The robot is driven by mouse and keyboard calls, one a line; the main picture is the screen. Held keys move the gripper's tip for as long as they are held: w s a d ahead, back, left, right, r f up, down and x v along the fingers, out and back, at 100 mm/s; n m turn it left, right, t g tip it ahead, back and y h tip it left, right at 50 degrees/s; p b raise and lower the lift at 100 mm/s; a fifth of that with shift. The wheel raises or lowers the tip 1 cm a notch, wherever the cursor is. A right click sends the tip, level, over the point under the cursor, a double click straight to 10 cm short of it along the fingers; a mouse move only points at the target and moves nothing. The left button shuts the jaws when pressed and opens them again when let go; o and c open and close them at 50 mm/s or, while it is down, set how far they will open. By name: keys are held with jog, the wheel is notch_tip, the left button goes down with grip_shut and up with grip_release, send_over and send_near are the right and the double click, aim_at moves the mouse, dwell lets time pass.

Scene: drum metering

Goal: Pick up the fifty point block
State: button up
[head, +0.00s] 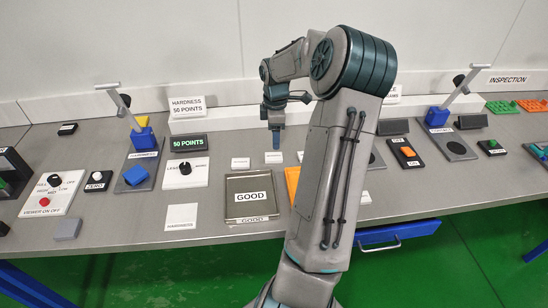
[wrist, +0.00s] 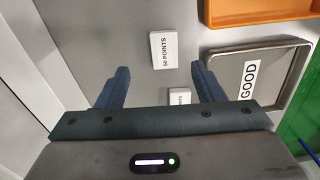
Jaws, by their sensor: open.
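The fifty point block, a small pale block labelled "50 POINTS" (wrist: 164,49), lies on the grey bench in the wrist view, just beyond the gap between my fingertips. My gripper (wrist: 160,70) is open and empty, with its two dark blue fingers apart. A second pale block (wrist: 180,97) shows between the fingers, nearer the palm; only "POINTS" is readable. In the head view my gripper (head: 273,152) points down at the back of the bench, behind the GOOD tray, in front of a small pale block. Small block labels are unreadable there.
The GOOD tray (head: 230,210) lies in front of the small blocks, with an orange tray (wrist: 250,20) beside it. A hardness tester (head: 140,160), a knob panel (head: 200,172) and a "50 POINTS" display (head: 188,142) stand left. A low wall runs along the back.

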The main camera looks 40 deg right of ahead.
aim_at(274, 156)
jog(key=f, duration=0.7)
jog(key=shift+s+a+f+p, duration=0.1)
jog(key=shift+a+f+p, duration=0.2)
jog(key=shift+a+p, duration=0.1)
jog(key=shift+c, duration=0.3)
jog(key=c, duration=1)
